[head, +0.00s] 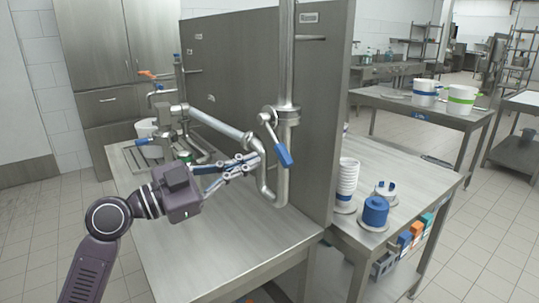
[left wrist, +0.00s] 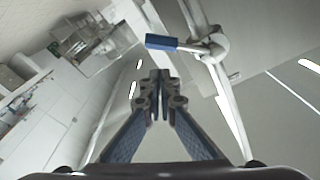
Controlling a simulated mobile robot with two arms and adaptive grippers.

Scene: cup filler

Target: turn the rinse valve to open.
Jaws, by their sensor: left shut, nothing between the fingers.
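The rinse valve (head: 270,120) sits on a vertical steel pipe in front of a steel partition. Its blue lever handle (head: 284,155) slants down to the right in the head view. In the left wrist view the blue handle (left wrist: 161,41) lies roughly level, just beyond my fingertips, with its metal stem running right to the pipe. My left gripper (head: 256,160) is shut and empty, just left of the handle. Its fingertips (left wrist: 160,76) are together, and a small gap to the handle seems to show. My right gripper is not in view.
A steel pipe (head: 215,125) runs left from near the valve to other fittings, and a curved spout (head: 268,183) hangs beside the gripper. The steel counter (head: 235,225) below is mostly clear. Right of the partition (head: 240,60) stand stacked white cups (head: 347,180) and a blue cylinder (head: 375,211).

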